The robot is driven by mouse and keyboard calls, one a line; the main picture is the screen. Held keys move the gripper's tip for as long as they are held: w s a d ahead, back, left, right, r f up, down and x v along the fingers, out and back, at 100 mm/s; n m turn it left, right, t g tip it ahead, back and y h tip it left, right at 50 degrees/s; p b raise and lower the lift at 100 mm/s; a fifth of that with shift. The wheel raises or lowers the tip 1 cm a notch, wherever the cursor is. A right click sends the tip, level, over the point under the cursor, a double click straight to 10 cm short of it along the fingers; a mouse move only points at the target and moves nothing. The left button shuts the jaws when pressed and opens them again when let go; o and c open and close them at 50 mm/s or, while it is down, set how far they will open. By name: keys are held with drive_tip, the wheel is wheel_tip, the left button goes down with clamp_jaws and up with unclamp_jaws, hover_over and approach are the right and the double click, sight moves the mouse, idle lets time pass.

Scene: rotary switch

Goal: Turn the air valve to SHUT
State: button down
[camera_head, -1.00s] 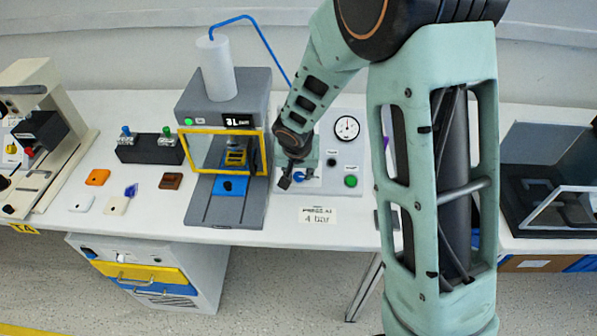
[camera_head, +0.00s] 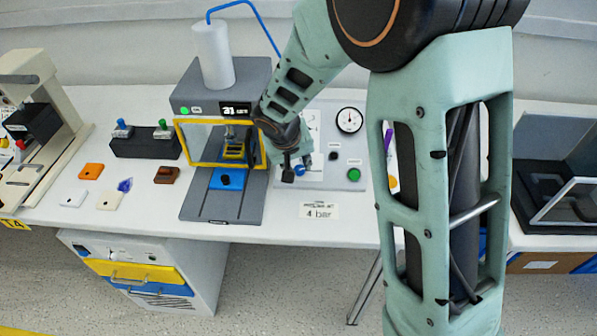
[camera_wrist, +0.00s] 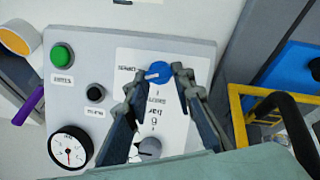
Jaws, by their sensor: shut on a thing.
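The blue valve knob (camera_wrist: 160,71) sits on the white label plate of the grey control panel (camera_wrist: 90,28) in the wrist view. A white pointer line on it points left, towards small print I cannot read for sure. My gripper (camera_wrist: 156,77) is shut on the knob, one finger at each side. In the head view my gripper (camera_head: 296,172) reaches down to the panel, and a bit of the blue knob (camera_head: 305,169) shows beside the fingers. A grey knob (camera_wrist: 150,148) sits lower on the same plate, partly hidden by my gripper.
The panel also has a pressure gauge (camera_head: 349,119), a green button (camera_head: 353,174) and a black button (camera_wrist: 96,92). A press with a yellow guard frame (camera_head: 222,166) stands close to the left of my gripper. A "4 bar" card (camera_head: 318,212) lies in front.

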drive_tip(key=n+b, duration=0.2)
drive_tip(key=n+h+b, duration=0.1)
drive_tip(key=shift+a+f+t+b, duration=0.25)
drive_tip(key=shift+f+t+b, duration=0.05)
drive_tip(key=shift+f, duration=0.05)
drive_tip(key=n+b, duration=0.3)
drive_tip(key=shift+s+a+n+t+h, duration=0.1)
drive_tip(key=shift+s+n+t+h, duration=0.05)
drive_tip(key=shift+n+t+h, duration=0.2)
drive_tip(key=n+t+b, duration=0.1)
drive_tip(key=n+b, duration=0.1)
drive_tip(key=n, duration=0.1)
drive_tip(key=shift+s+f+h+b, duration=0.1)
drive_tip(key=shift+s+h+b, duration=0.05)
drive_tip(key=shift+h+b, duration=0.2)
drive_tip(key=shift+n+t+b, duration=0.35)
drive_tip(key=shift+n+b, duration=0.4)
drive_tip(key=shift+n, duration=0.6)
drive_tip(key=shift+s+n, duration=0.1)
drive_tip(key=shift+n, duration=0.2)
drive_tip(key=c, duration=1.6)
unclamp_jaws()
